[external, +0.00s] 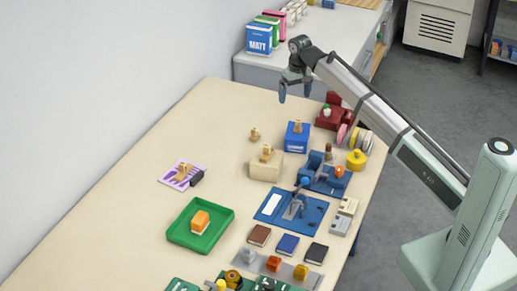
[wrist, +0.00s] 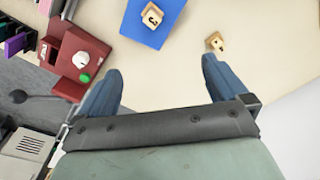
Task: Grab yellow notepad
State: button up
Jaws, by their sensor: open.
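I cannot pick out a yellow notepad for certain in either view. In the external view, a brown notebook (external: 260,235), a blue notebook (external: 287,244) and a black notebook (external: 316,252) lie in a row near the table's front. An orange-topped block with a pale lower part (external: 201,221) sits in a green tray (external: 178,236). My gripper (external: 295,93) is open and empty, raised over the far end of the table, well away from the notebooks. Its two blue fingers also show spread apart in the wrist view (wrist: 162,70), with nothing between them.
A red device (external: 334,113) and a blue box (external: 297,139) topped by a wooden piece stand near the far end. A round yellow object (external: 356,160) stands at the right edge. A blue mat (external: 268,205) lies mid-table. The table's left side (external: 120,215) is mostly bare.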

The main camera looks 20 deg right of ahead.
jog(key=d+m, duration=0.2)
jog(key=d, duration=1.1)
jog(key=n, duration=1)
send_over(355, 132)
jog(key=d, duration=0.2)
jog(key=f, duration=0.2)
jog(key=shift+y, duration=0.3)
jog(key=f, duration=0.5)
jog(key=a+f, duration=0.1)
jog(key=f, duration=0.2)
jog(key=shift+s, duration=0.1)
jog(key=shift+a+f, duration=0.25)
jog(key=shift+f, duration=1.1)
jog(key=shift+a+f, duration=0.25)
jog(key=shift+f, duration=1.05)
